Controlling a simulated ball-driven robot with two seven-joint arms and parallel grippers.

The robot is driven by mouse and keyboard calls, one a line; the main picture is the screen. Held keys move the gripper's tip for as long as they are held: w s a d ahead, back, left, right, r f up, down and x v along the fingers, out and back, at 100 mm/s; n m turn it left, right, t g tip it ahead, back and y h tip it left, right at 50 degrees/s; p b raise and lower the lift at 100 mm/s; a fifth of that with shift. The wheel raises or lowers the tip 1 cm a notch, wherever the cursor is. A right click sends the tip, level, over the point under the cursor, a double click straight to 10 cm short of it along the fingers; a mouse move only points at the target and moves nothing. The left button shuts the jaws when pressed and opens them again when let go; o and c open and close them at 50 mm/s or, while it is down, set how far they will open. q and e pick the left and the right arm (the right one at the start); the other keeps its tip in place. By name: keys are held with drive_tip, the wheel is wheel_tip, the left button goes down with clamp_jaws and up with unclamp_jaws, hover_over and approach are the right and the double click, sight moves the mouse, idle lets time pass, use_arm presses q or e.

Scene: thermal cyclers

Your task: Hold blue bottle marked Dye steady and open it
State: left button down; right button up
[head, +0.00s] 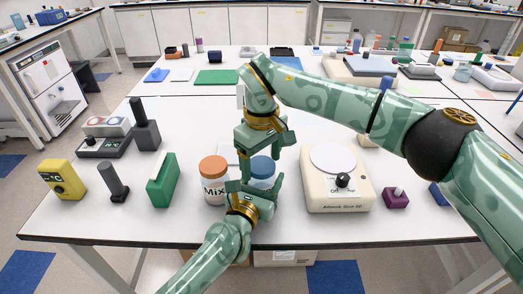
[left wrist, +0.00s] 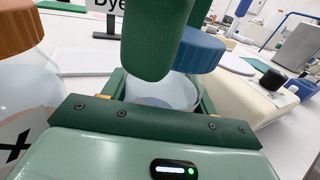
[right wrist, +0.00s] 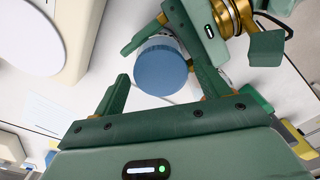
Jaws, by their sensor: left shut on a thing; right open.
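The Dye bottle (head: 261,184) stands upright, with its blue cap (head: 262,166) on top; the cap also shows in the left wrist view (left wrist: 202,48) and from above in the right wrist view (right wrist: 161,66). My left gripper (head: 255,188) is shut on the bottle's body, low down; in the left wrist view the pale body (left wrist: 168,90) sits between its fingers. My right gripper (head: 262,155) points down over the bottle, open. In the right wrist view its fingers lie on either side of the cap, with a gap. A Dye sign (left wrist: 108,6) is partly hidden.
A Mix bottle with an orange cap (head: 213,168) stands close on the left. A cream stirrer (head: 338,185) stands close on the right. A green block (head: 162,180), grey and yellow devices stand further left. The table's front edge is near.

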drive_tip(key=c, duration=1)
